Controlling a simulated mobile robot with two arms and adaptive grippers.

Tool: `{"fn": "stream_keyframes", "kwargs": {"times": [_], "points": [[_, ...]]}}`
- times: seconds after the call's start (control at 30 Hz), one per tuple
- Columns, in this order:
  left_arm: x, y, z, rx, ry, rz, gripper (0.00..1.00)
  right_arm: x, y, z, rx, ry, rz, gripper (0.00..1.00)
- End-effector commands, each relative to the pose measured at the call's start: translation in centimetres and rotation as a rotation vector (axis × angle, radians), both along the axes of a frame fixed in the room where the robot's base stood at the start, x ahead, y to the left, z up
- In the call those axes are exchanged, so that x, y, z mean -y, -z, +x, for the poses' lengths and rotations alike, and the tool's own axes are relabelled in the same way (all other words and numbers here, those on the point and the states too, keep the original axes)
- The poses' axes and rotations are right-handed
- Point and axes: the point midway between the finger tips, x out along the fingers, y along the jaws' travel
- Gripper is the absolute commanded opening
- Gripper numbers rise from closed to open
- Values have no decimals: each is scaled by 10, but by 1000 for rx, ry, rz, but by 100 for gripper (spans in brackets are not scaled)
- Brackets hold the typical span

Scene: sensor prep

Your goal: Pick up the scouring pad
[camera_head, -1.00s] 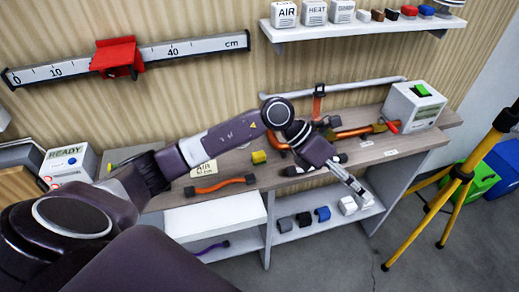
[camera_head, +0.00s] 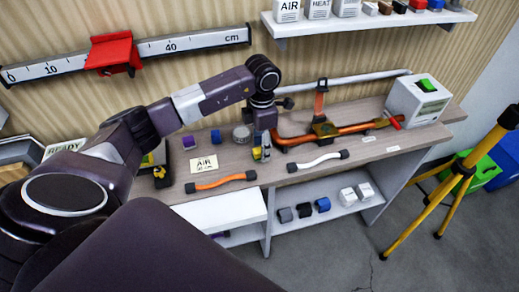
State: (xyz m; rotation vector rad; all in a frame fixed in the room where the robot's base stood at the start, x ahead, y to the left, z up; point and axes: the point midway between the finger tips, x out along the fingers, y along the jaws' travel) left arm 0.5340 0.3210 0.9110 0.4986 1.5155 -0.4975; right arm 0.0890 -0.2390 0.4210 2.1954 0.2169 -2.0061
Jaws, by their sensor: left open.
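A small yellow block (camera_head: 257,154), which may be the scouring pad, sits on the bench top near the middle. My left gripper (camera_head: 262,155) points down right at it. Its fingers are open and partly cover the block. I cannot tell whether the block lies between the fingers or just behind them, or whether they touch it. My right gripper is not in view.
An orange hose (camera_head: 220,182) and a white hose (camera_head: 318,161) lie along the front of the bench. An AIR card (camera_head: 204,164), a purple block (camera_head: 189,142) and a round grey tin (camera_head: 241,134) stand nearby. Copper pipework (camera_head: 350,131) lies to the right. A yellow tripod (camera_head: 462,175) stands at far right.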

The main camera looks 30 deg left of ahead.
Motion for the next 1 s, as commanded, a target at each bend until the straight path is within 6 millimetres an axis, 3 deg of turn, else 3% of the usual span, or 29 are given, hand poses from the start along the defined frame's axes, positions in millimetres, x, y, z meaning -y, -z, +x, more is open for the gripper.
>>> {"fn": "stream_keyframes", "kwargs": {"times": [0.17, 0.4, 0.8, 1.0], "points": [[1, 16, 0, 0, 2, -1, 44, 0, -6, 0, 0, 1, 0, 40], [1, 18, 1, 2, 2, -1, 42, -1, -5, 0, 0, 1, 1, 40], [1, 18, 0, 2, 1, -1, 0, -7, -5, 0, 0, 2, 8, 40], [1, 17, 1, 2, 1, -2, 0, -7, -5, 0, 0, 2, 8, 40]]}}
